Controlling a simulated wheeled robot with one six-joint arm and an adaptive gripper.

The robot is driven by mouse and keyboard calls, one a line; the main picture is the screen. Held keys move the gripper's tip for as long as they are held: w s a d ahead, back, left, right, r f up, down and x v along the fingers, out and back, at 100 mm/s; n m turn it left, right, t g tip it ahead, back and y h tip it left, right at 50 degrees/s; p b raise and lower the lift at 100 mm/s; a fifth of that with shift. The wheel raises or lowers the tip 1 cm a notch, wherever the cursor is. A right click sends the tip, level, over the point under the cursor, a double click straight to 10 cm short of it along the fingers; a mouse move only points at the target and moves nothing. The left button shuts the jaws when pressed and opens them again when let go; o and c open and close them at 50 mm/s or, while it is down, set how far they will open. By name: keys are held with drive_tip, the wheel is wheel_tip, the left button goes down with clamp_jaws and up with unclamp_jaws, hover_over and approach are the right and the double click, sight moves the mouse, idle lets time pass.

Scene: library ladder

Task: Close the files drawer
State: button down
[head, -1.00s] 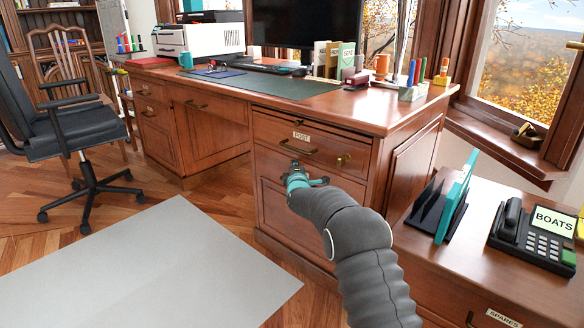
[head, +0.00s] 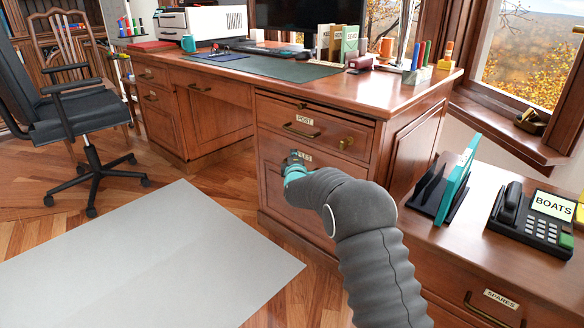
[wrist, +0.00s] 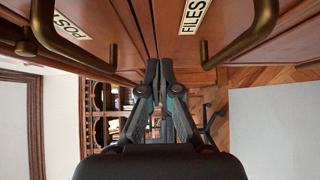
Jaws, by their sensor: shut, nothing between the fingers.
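The files drawer (head: 275,185) is the wooden front below the drawer labelled POST (head: 305,121). Its label is partly covered by my gripper (head: 293,160) in the head view. In the wrist view the FILES label (wrist: 195,14) and the drawer's brass handle (wrist: 240,40) show clearly. The front looks about flush with the POST drawer's front; a small gap cannot be ruled out. My gripper (wrist: 160,68) is shut and empty, its tips close to the seam between the two fronts, beside the handles. Whether the tips touch the wood cannot be told.
The desk top (head: 400,95) holds books, pens and a monitor. A grey rug (head: 150,255) and an office chair (head: 85,120) are to the left.

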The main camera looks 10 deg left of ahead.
drive_tip(key=s+d+f+m+g+h, duration=0.1)
drive_tip(key=s+d+f+m+g, duration=0.3)
drive_tip(key=s+f, duration=0.45)
drive_tip(key=s+d+f+m+g, duration=0.1)
drive_tip(key=s+f+m+g, duration=0.35)
drive_tip(key=s, duration=0.75)
drive_tip(key=s+d+r+m+g+h+p, duration=0.1)
drive_tip(key=s+d+r+m, duration=0.3)
drive_tip(key=s+d+r, duration=0.5)
drive_tip(key=s+d+r+m+g+h+p, duration=0.1)
drive_tip(key=s+d+r+m+p, duration=0.2)
drive_tip(key=s+d+r, duration=0.6)
drive_tip(key=s+d+r+m+g+h+p, duration=0.1)
drive_tip(key=s+d+r+m, duration=0.5)
drive_tip(key=s+d, duration=0.9)
drive_tip(key=s+r+h+p, duration=0.1)
drive_tip(key=s+r+p, duration=0.1)
drive_tip(key=s+r, duration=0.1)
drive_tip(key=shift+s+d, duration=0.35)
drive_tip(key=shift+s, duration=0.05)
